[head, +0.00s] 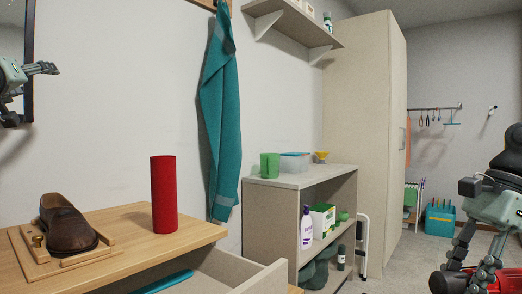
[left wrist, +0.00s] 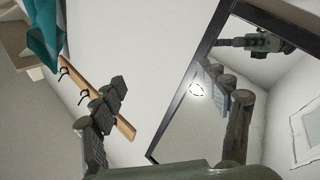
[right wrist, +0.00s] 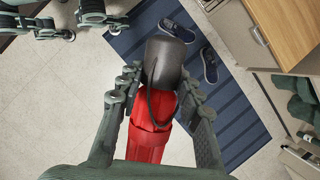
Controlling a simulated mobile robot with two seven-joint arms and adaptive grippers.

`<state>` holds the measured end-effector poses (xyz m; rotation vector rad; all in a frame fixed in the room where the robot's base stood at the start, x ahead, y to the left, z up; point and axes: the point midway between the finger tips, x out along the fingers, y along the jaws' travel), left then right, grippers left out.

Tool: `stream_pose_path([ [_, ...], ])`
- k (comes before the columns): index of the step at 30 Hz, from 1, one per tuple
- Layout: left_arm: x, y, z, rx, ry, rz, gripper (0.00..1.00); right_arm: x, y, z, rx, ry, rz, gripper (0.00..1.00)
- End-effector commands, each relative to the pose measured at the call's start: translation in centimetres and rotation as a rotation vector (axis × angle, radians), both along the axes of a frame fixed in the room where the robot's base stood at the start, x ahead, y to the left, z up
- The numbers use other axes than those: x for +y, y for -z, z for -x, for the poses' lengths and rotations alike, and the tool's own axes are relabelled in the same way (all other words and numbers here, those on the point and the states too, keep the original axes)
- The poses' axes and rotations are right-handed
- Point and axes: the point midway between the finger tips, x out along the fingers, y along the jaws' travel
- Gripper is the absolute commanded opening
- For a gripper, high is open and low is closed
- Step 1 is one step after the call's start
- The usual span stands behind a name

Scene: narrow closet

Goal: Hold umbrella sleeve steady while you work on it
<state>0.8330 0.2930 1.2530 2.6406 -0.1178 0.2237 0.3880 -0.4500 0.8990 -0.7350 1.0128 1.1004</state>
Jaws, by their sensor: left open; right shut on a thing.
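A plain red cylinder, likely the umbrella sleeve (head: 163,194), stands upright on the wooden dresser top (head: 130,216). My left gripper (head: 36,90) is high at the left edge of the head view, well away from the cylinder. In the left wrist view its fingers (left wrist: 168,95) are spread and empty. My right gripper (right wrist: 160,88) is shut on a red folded umbrella (right wrist: 150,132) with a dark grey handle (right wrist: 164,62) and a thin strap. In the head view this gripper is at the lower right, far from the dresser.
A brown shoe (head: 66,224) sits in a wooden frame left of the cylinder. An open drawer (head: 235,270) juts out below the dresser top. A teal towel (head: 220,110) hangs on the wall behind. A mirror (left wrist: 235,80) is near my left gripper.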

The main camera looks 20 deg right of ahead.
Motion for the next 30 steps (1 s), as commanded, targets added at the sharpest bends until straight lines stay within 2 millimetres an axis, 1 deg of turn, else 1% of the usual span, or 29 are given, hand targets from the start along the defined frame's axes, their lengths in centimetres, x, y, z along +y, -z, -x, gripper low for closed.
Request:
stream_pose_path([
  [1,-3.9,-0.2,0.3,0.034,-0.008,-0.033,0.75,0.0,-0.1,0.0,-0.001,0.0,0.0,0.01],
  [2,-5.7,-0.1,0.5,0.059,-0.022,-0.053,0.75,0.0,-0.1,0.0,-0.001,0.0,0.0,0.01],
  [3,-8.0,0.1,1.0,0.092,-0.047,-0.075,0.75,0.0,-0.1,0.0,-0.001,0.0,0.0,0.01],
  [4,-9.7,0.4,1.4,0.117,-0.065,-0.094,0.75,0.0,0.0,0.0,-0.001,0.0,0.0,0.01],
  [5,-11.4,0.7,1.9,0.144,-0.081,-0.11,0.75,0.0,0.0,0.0,-0.001,0.0,0.0,0.01],
  [6,-13.5,1.3,2.6,0.178,-0.102,-0.133,0.75,0.0,0.0,0.0,-0.001,0.0,0.0,0.01],
  [8,-16.6,2.7,3.8,0.232,-0.123,-0.169,0.75,0.0,0.0,0.0,-0.001,0.0,0.0,0.01],
  [9,-18.4,3.9,4.5,0.27,-0.131,-0.195,0.75,0.0,0.0,0.0,-0.001,0.0,0.0,0.01],
  [11,-21.1,5.7,5.6,0.325,-0.134,-0.237,0.75,0.0,0.0,0.0,-0.001,0.0,0.0,0.01],
  [12,-22.6,7.1,6.3,0.36,-0.133,-0.266,0.75,0.0,0.0,0.0,-0.001,0.0,0.0,0.01],
  [15,-25.9,10.3,7.9,0.441,-0.12,-0.339,0.75,0.0,-0.1,0.0,-0.001,0.0,0.0,0.01],
  [18,-28.2,12.9,9.3,0.503,-0.106,-0.399,0.75,0.0,-0.1,0.0,-0.001,0.0,0.0,0.01],
  [21,-29.7,14.8,10.3,0.545,-0.095,-0.443,0.75,0.0,-0.1,0.0,-0.001,0.0,0.0,0.01],
  [24,-30.4,15.8,10.8,0.569,-0.09,-0.468,0.75,0.0,-0.1,0.0,-0.001,0.0,0.0,0.01],
  [26,-30.5,16.1,10.7,0.575,-0.089,-0.474,0.75,0.0,-0.1,0.0,-0.001,0.0,0.0,0.01],
  [30,-30.4,16.8,9.4,0.579,-0.089,-0.477,0.75,0.0,-0.1,0.0,-0.001,0.0,0.0,0.01],
])
